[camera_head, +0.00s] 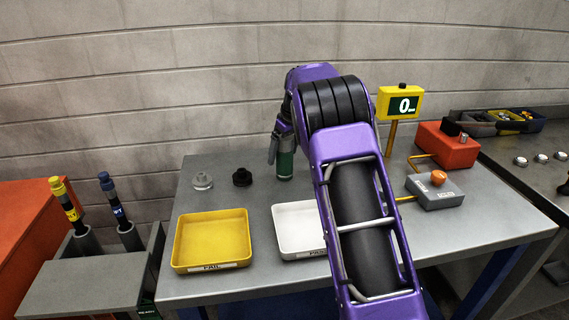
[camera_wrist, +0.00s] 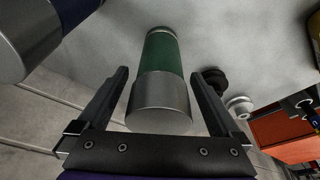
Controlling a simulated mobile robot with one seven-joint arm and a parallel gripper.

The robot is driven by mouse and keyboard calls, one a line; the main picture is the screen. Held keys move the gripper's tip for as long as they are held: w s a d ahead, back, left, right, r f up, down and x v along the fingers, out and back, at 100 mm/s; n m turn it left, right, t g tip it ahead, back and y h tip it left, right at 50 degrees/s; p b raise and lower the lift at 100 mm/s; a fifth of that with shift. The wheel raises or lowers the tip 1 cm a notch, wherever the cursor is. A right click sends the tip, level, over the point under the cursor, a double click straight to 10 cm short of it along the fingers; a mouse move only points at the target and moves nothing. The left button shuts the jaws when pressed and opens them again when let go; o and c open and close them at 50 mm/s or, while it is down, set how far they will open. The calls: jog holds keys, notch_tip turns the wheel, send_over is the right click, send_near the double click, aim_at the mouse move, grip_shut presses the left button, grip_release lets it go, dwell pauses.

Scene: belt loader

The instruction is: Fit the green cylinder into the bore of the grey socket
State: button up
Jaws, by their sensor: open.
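The green cylinder (camera_head: 285,165) stands upright on the table, partly hidden by my gripper (camera_head: 276,149) in the head view. In the wrist view the green cylinder (camera_wrist: 161,56) has a silver end towards the camera and a paler band at its far end. My gripper (camera_wrist: 161,75) is open, with one finger on each side of it and gaps visible. A small grey flanged piece (camera_head: 202,180), seemingly the grey socket, stands apart on the table to the left. It also shows in the wrist view (camera_wrist: 239,105); its bore is not clear.
A black flanged piece (camera_head: 242,177) stands between the grey one and the cylinder. A yellow tray (camera_head: 246,240) and a white tray (camera_head: 283,243) lie in front. A large blue-and-silver cylindrical part (camera_wrist: 22,40) is close by in the wrist view. A yellow display (camera_head: 383,103) stands right.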

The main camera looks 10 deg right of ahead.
jog(key=shift+x, duration=0.8)
grip_shut()
jog(key=shift+r, duration=0.15)
